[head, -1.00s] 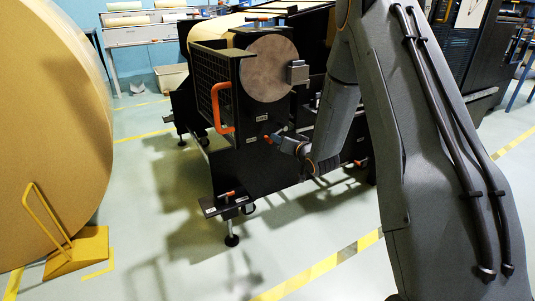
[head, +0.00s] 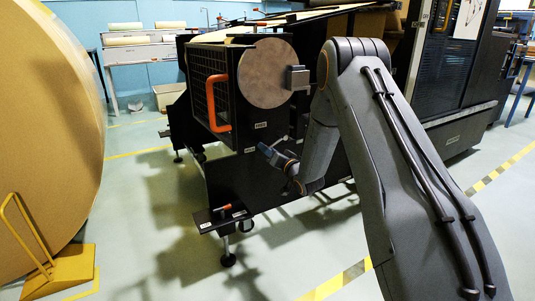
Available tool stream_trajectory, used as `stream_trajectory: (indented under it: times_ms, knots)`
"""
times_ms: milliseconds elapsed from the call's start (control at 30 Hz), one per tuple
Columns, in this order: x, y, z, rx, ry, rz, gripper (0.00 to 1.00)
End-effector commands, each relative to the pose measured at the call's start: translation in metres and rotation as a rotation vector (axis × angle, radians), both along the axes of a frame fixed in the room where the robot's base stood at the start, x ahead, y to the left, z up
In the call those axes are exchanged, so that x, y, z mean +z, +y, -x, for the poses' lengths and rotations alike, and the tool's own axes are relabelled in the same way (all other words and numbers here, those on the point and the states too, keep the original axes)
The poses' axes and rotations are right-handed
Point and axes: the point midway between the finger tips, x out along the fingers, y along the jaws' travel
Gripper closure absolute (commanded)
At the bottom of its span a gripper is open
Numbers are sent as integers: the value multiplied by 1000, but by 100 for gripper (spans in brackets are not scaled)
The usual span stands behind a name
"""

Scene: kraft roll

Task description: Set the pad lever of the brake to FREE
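The brake shows as a round grey-brown disc (head: 265,73) with a grey block (head: 298,78) at its right edge, on the front of a black machine frame. A small label (head: 260,125) sits below the disc; its text is too small to read. A thin grey rod (head: 280,141) shows just below and right of that label; I cannot tell whether it is the pad lever. My gripper (head: 265,149) is close to the black panel below the label, beside this rod. Its fingers are small and partly seen side-on, so contact and opening are unclear.
An orange handle (head: 219,103) stands on the mesh guard left of the disc. A small orange-gripped lever (head: 226,207) lies on a low black shelf between two labels. A huge kraft roll (head: 50,140) with a yellow chock (head: 62,270) fills the left. Open floor lies between.

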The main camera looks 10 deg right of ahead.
Motion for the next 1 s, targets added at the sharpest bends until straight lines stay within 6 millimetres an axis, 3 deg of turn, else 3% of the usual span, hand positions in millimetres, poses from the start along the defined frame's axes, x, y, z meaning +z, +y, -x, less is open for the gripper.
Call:
stream_trajectory:
  times_ms: [333, 567, 800, 1000]
  knots:
    - [1, 2, -5, 0, 0, 0, 64]
    - [0, 2, -5, 0, 0, 0, 100]
    - [1, 4, -5, 2, 0, -2, 100]
    - [4, 20, -4, 19, 7, -25, 100]
